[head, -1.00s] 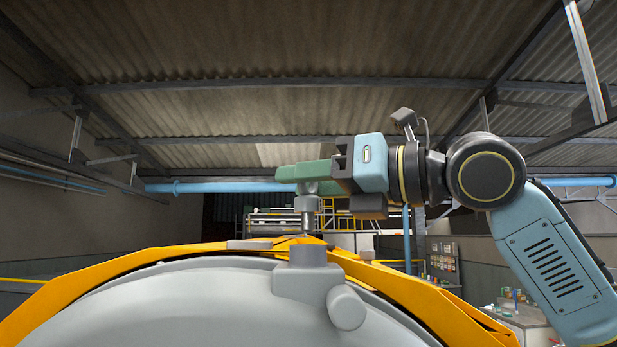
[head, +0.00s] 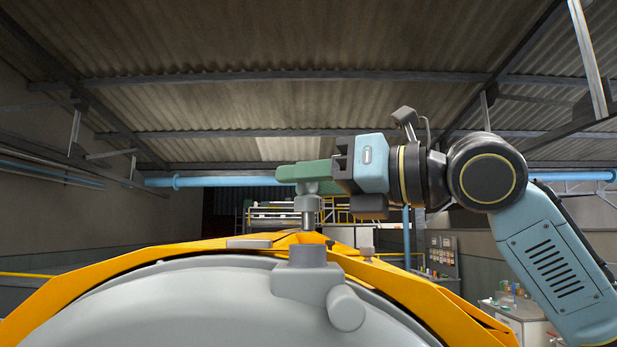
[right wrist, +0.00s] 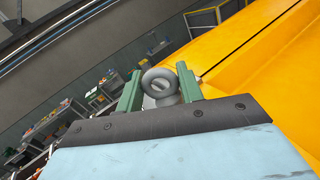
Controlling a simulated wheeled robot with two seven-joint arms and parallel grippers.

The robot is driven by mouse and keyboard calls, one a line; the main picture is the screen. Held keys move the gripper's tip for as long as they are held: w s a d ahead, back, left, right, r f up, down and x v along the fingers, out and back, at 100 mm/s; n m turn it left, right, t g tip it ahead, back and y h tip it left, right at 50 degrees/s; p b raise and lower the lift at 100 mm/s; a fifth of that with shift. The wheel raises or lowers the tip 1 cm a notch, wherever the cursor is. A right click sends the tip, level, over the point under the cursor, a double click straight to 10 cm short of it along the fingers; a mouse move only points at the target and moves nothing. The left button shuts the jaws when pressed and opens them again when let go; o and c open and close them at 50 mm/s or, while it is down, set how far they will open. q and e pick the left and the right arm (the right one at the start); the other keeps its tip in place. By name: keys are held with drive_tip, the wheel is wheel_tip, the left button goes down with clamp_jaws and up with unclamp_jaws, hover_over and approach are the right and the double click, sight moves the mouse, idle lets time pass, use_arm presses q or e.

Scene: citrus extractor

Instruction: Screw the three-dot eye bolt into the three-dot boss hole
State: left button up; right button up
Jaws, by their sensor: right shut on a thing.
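My right gripper (head: 308,178) comes in from the right in the head view, its green fingers level and shut on a grey metal eye bolt (head: 308,210). The bolt hangs upright below the fingers, its lower end just behind and above a grey block on the dome in the picture. The right wrist view shows the bolt's ring (right wrist: 160,84) between the two green fingers (right wrist: 160,92). The hole below the bolt is hidden, and I see no dot marks. My left gripper is not in view.
A large grey dome (head: 200,300) with a grey block and stub (head: 308,275) fills the front. Orange panels (head: 100,264) surround it, with small grey blocks (head: 249,244) on top. A workbench (head: 515,310) stands at the far right.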

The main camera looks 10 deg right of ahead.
sight(321, 206)
drive_tip(key=shift+f+b, duration=0.55)
drive_tip(key=shift+f, duration=1)
drive_tip(key=o, duration=1.1)
drive_tip(key=shift+o, duration=0.2)
drive_tip(key=shift+d, duration=0.1)
drive_tip(key=b+v, duration=0.3)
drive_tip(key=v, duration=1)
drive_tip(key=shift+b, duration=0.3)
drive_tip(key=shift+s+d+r, duration=0.1)
drive_tip(key=shift+s, duration=0.05)
